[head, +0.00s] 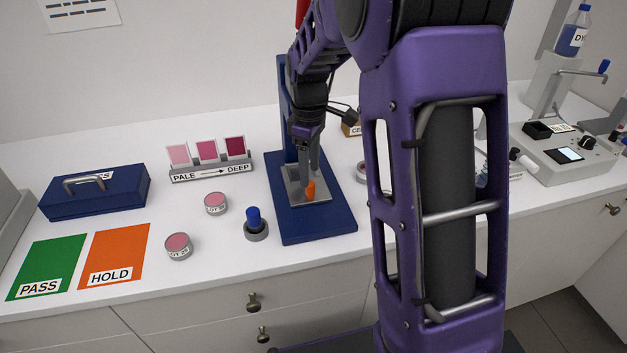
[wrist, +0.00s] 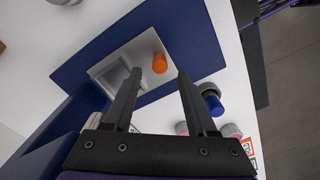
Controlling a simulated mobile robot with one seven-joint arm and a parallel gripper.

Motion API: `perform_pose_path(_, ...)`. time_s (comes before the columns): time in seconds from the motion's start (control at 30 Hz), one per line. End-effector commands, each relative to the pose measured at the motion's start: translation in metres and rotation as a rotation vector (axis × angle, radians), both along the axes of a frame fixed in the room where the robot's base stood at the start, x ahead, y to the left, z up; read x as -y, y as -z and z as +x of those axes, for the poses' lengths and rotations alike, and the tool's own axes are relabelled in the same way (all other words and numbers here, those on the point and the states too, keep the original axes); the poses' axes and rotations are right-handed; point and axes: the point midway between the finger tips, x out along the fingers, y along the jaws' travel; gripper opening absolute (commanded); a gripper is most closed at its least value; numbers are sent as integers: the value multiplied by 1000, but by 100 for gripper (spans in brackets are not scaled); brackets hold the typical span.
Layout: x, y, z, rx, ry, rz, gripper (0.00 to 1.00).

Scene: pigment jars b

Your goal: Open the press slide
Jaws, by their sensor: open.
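The press has a dark blue base (head: 315,222) and a blue upright at its back. On the base lies the grey press slide (head: 293,188) with an orange knob (head: 310,189) at its front. In the wrist view the slide (wrist: 112,66) has a square recess, and the orange knob (wrist: 159,63) stands at its edge. My gripper (head: 311,172) is over the slide, pointing down. In the wrist view my gripper (wrist: 158,72) is open and empty, with the knob just beyond and between its fingertips. I cannot tell whether the fingers flank the knob.
A blue-topped stamp (head: 254,222) and pink jars (head: 179,246) stand left of the press. A shade stand (head: 210,170), a blue case (head: 95,192), and green (head: 47,265) and orange (head: 115,255) mats lie further left.

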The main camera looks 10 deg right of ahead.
Motion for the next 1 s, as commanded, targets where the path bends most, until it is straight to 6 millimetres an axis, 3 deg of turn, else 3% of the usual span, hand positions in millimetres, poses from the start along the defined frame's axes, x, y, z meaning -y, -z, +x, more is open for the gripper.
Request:
perform_pose_path(0.1,0,22,-1,-4,1,0,57)
perform_pose_path(0.3,0,46,0,-2,2,-1,57)
perform_pose_path(0.67,0,52,0,2,3,0,57)
perform_pose_path(1.0,0,52,0,2,3,0,0)
